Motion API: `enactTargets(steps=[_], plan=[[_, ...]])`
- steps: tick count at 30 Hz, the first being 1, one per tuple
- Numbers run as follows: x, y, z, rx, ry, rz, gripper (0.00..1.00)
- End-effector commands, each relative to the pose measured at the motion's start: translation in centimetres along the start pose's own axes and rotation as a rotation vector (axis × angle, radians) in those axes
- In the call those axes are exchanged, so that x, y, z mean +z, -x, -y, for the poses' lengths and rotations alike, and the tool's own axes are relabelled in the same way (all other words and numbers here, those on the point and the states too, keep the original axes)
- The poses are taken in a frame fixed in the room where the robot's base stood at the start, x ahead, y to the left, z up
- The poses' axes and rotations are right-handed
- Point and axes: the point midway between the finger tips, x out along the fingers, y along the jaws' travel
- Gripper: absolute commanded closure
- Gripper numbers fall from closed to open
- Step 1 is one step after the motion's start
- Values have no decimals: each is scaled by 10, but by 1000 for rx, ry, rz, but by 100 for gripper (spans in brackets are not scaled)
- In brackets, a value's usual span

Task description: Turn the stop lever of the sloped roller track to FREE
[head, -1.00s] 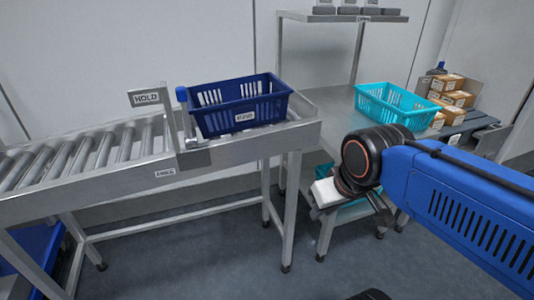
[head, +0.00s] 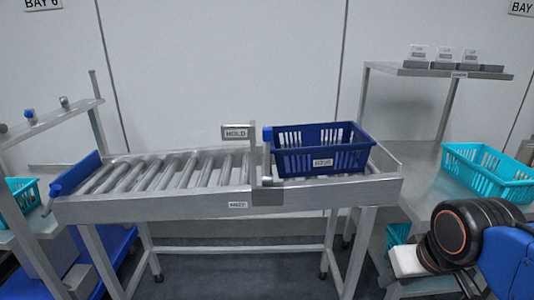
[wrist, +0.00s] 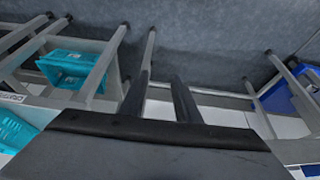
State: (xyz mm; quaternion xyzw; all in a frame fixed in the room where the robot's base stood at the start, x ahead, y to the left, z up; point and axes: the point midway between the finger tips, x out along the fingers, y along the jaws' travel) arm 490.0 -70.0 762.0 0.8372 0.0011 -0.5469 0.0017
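The sloped roller track (head: 165,203) stands ahead in the head view. Its stop lever (head: 267,153) is upright, with a blue knob on top, beside a plate (head: 236,132) reading HOLD. A dark blue basket (head: 345,161) sits on the track just right of the lever. My gripper is low at the right of the head view, mostly hidden by my wrist and cut off by the frame edge, well away from the lever. In the wrist view my gripper (wrist: 161,82) shows two dark fingers apart with nothing between them, above the floor. The lever is not in the wrist view.
A teal basket (head: 487,172) stands on the bench at right, under a shelf (head: 430,70). A rack (head: 50,118) with another teal basket (head: 22,195) is at left. Grey floor shows under the track.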

Motion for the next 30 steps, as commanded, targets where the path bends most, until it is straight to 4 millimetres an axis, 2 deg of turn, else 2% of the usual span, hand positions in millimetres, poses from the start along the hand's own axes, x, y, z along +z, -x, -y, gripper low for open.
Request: enactTargets(steps=[2,5,11,17,21,30], plan=[[-5,4,1,-2,10,3,71],[-24,16,5,-9,48,15,71],[-92,62,24,-36,202,66,71],[-164,106,51,-68,374,119,71],[-210,134,74,-92,496,155,71],[-298,181,134,-147,755,229,71]])
